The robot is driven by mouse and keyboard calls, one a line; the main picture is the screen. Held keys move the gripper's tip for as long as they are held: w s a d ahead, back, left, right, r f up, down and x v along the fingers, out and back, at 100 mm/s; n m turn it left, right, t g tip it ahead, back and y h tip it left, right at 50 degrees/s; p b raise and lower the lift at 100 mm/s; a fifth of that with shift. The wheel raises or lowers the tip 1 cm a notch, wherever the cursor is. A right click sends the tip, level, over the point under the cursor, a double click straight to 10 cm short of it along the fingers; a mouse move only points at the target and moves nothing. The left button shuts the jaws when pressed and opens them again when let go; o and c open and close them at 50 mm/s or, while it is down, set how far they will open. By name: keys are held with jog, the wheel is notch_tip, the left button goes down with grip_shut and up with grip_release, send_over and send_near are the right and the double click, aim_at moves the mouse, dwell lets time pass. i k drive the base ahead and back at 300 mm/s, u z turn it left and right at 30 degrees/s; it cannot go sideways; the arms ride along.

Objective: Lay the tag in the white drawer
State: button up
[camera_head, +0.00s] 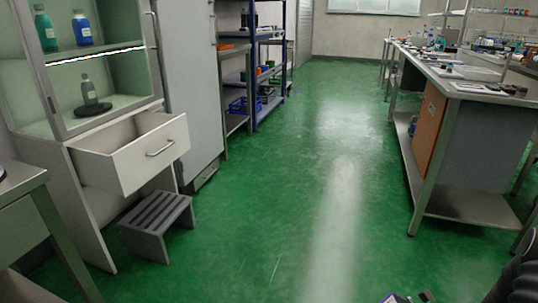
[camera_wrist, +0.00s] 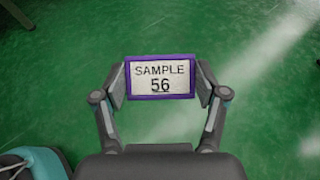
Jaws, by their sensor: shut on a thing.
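In the wrist view my gripper (camera_wrist: 160,80) is shut on the tag (camera_wrist: 160,78), a white card with a purple frame that reads "SAMPLE 56". The tag is held between the two fingertips above the green floor. In the head view a small part of the tag (camera_head: 393,299) shows at the bottom edge, right of the middle. The white drawer (camera_head: 148,155) stands pulled open at the left, under a glass-fronted cabinet. Its inside is partly visible and looks empty. My gripper is apart from the drawer, well to its right and nearer to me.
A grey step stool (camera_head: 157,224) stands on the floor below the drawer. The cabinet (camera_head: 92,60) holds several bottles. A metal table (camera_head: 25,215) stands at the near left. A long lab bench (camera_head: 470,90) stands at the right. The green floor (camera_head: 300,190) between is clear.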

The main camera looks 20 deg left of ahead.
aim_at(119, 158)
jog(key=u, duration=0.7)
jog(key=i, duration=1.1)
jog(key=u, duration=1)
